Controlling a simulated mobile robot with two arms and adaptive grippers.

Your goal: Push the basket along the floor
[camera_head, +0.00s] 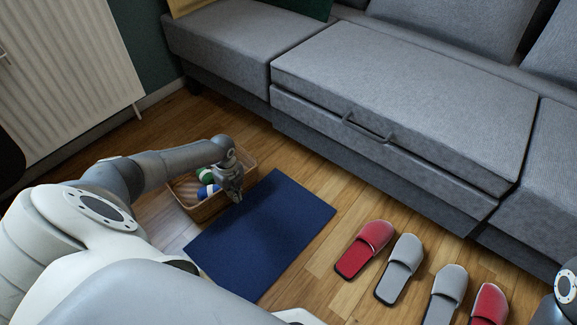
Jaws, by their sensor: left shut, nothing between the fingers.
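A brown wicker basket (210,208) stands on the wood floor at the left of the head view, beside the blue mat. Round items in white, green and blue (205,181) lie in it. My left arm reaches across the basket from the left and hides part of it. My left gripper (238,198) points down at the basket's right side, close to its rim. It is shut with nothing in it. Whether it touches the basket I cannot tell. A piece of my right arm shows at the lower right edge; its gripper is out of view.
A dark blue mat (262,232) lies flat just right of the basket. Two red and two grey slippers (400,268) sit in a row at the lower right. A grey sofa (390,100) fills the back. A white radiator (70,75) is at the left wall.

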